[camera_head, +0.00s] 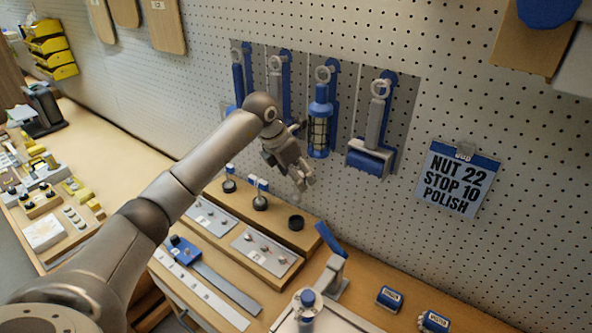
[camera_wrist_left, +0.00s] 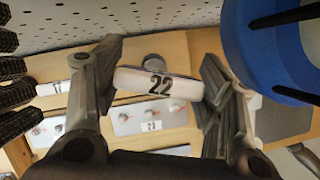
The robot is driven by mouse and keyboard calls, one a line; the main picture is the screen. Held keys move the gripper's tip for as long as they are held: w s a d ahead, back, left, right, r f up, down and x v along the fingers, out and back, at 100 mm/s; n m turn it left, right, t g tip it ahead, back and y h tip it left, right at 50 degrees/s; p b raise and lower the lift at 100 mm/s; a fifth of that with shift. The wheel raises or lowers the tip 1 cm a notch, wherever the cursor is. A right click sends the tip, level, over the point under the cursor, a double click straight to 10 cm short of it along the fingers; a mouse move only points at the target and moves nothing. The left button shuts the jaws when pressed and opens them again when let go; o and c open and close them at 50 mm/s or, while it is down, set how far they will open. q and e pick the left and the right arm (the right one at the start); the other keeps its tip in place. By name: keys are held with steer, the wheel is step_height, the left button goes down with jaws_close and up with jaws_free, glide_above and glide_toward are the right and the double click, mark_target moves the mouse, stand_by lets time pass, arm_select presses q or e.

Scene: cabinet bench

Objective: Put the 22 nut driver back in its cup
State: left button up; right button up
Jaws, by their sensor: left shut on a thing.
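My left gripper (camera_head: 302,182) is above the right end of the wooden cup stand, in front of the pegboard. In the left wrist view it is shut on the 22 nut driver (camera_wrist_left: 135,80), whose pale handle end marked "22" sits between the fingers. The driver is hard to make out in the head view. The rightmost black cup (camera_head: 296,222) looks empty and lies below the gripper, apart from it. Two other cups, the left one (camera_head: 229,186) and the middle one (camera_head: 260,204), hold drivers with blue and white tops. My right gripper is not in view.
A blue caged lantern (camera_head: 319,125) hangs close to the gripper's right. A blue tool (camera_head: 370,158) hangs farther right. A note (camera_head: 456,180) reads "NUT 22 STOP 10 POLISH". A metal stand with a blue lever (camera_head: 330,240) is right of the cups.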

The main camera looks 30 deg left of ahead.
mark_target(296, 194)
arm_select(q)
steer(key=shift+d+f+b, duration=0.15)
steer(key=shift+f+b, duration=0.25)
steer(key=shift+f, duration=0.3)
step_height(296, 194, down, 5)
steer(key=b, duration=0.3)
steer(key=shift+r, duration=0.2)
steer(key=shift+f, duration=0.35)
steer(key=shift+b, duration=0.3)
steer(key=shift+f+b, duration=1)
steer(key=shift+f, duration=0.35)
stand_by(0.3)
